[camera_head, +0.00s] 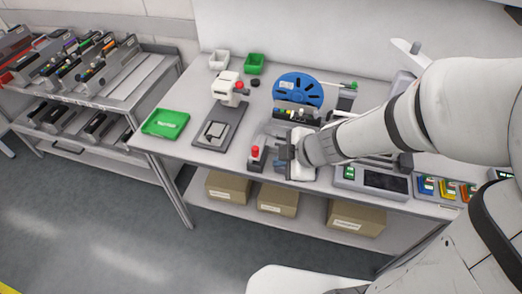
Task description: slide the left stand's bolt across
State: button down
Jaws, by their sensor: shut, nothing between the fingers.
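A grey stand (265,140) stands near the front edge of the bench, left of my arm. A red knob (254,151) shows at its front left; I cannot tell whether this is the bolt's handle. My gripper (284,156) is shut and empty, just right of the red knob and over the stand's front. I cannot tell whether it touches the stand. The gripper and wrist hide the stand's right part, and the bolt itself is not clearly seen. A feeder with a blue reel (298,90) sits behind the stand.
A white press-like device (228,90) on a dark base and a green tray (166,123) stand left. A grey unit with a dark panel (385,181) and coloured bins (447,188) lie right. Boxes (277,201) are on the lower shelf. A feeder trolley (128,92) stands far left.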

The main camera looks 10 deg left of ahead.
aim_at(253, 158)
jog(key=shift+w+a+f+b, duration=0.35)
jog(key=shift+w+a+f, duration=0.8)
jog(key=shift+f, duration=0.15)
jog(key=shift+w+a+f+b, duration=0.3)
jog(key=shift+w+a+f, duration=0.8)
jog(key=shift+f, duration=0.25)
jog(key=shift+w+a+f+b, duration=0.35)
jog(key=shift+w+a+f, duration=0.75)
jog(key=shift+f, duration=0.2)
